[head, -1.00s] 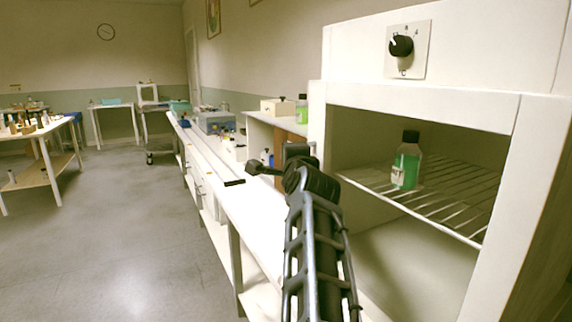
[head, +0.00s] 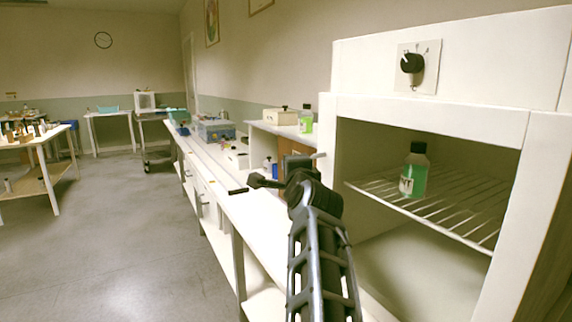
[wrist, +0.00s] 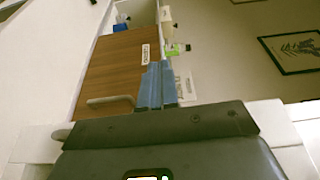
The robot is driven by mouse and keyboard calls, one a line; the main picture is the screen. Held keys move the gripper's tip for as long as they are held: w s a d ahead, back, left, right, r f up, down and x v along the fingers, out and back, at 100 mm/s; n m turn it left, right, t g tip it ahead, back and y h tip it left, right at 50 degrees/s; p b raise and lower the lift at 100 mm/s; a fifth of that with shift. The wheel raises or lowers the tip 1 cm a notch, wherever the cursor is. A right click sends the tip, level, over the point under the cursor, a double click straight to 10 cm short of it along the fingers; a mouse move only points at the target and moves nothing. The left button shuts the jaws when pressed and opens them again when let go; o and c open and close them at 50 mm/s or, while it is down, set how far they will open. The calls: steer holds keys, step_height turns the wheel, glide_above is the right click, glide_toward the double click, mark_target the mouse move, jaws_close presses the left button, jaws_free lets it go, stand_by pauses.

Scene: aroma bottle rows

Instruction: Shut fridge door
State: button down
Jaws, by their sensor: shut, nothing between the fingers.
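The white fridge (head: 440,60) fills the right of the head view. Its front opening is uncovered, showing a wire shelf (head: 440,205) inside. I cannot clearly make out the fridge door. A brown panel (head: 299,149) shows beyond my arm, left of the fridge. In the wrist view a brown wooden panel (wrist: 115,70) has a label and a pale handle (wrist: 110,101); I cannot tell whether it belongs to the fridge. My gripper (head: 240,190) is shut and empty, above the counter and left of the fridge opening. Contact with anything is not visible.
A green bottle (head: 414,172) stands on the wire shelf. Another green bottle (head: 305,120) and a pale box (head: 280,117) stand beyond the fridge. A long white counter (head: 235,205) runs away with a blue-grey box (head: 214,130) on it. The floor (head: 110,240) at left is clear.

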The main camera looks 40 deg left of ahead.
steer(key=s+a, duration=0.4)
steer(key=s, duration=0.6)
steer(key=shift+a+f, duration=0.15)
steer(key=shift+a, duration=0.25)
steer(key=shift+s, duration=0.1)
